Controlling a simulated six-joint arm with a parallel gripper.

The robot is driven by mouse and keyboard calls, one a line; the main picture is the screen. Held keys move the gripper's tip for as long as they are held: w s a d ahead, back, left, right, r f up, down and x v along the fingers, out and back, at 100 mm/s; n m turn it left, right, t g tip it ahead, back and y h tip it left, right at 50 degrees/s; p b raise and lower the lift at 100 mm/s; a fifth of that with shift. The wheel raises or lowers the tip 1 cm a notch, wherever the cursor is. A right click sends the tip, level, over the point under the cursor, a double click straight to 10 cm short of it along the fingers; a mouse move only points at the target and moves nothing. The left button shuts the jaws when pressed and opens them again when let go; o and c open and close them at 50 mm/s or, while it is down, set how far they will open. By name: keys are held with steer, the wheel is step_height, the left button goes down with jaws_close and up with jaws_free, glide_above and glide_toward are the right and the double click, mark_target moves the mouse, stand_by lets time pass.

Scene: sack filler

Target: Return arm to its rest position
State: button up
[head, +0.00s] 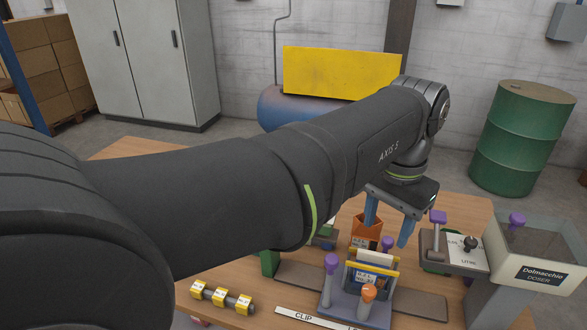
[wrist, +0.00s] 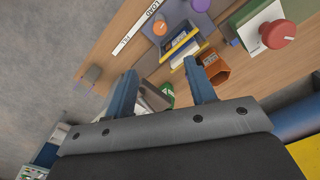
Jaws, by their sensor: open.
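My arm (head: 260,180) reaches from the left across the workbench (head: 460,212) in the head view. My gripper (head: 389,228) points down over the back of the bench with its two blue fingers apart. In the wrist view my gripper (wrist: 160,66) is open, and I see nothing held between the fingers.
A fixture (head: 345,305) with purple and orange knobs holds a sack between yellow bars. The Dolmacchio doser (head: 540,258) stands right, beside a lever unit (head: 455,250). Yellow clips (head: 222,297) sit on a rod front left. A green drum (head: 525,135) stands behind.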

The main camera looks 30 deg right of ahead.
mark_target(370, 290)
stand_by(0.4)
step_height(370, 290, down, 18)
steer(key=shift+r, duration=0.2)
stand_by(0.4)
steer(key=shift+r, duration=0.1)
